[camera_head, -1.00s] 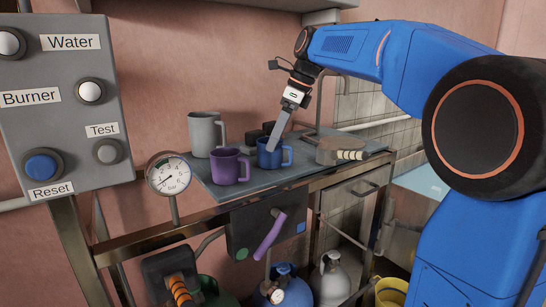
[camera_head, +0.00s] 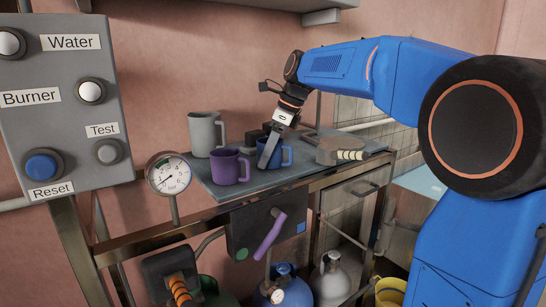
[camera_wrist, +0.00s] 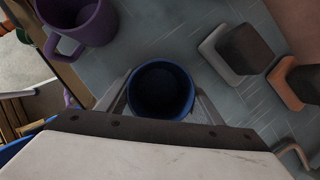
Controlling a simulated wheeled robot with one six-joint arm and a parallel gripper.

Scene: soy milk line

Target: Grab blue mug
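The blue mug (camera_head: 286,155) stands upright on the grey shelf top (camera_head: 222,194), partly hidden behind my gripper (camera_head: 266,163) in the head view. In the wrist view the mug (camera_wrist: 160,92) is seen from above, its dark inside facing me, between the two fingers of my gripper (camera_wrist: 160,104). The fingers are open, one on the left and one on the right of the mug, and seem slightly apart from its wall. The mug's handle is not clear in the wrist view.
A purple mug (camera_head: 229,166) stands close on the left, also in the wrist view (camera_wrist: 84,22). A grey mug (camera_head: 204,133) is behind it. Dark blocks (camera_wrist: 245,48) lie on the other side. A round metal item (camera_head: 330,150) sits to the right.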

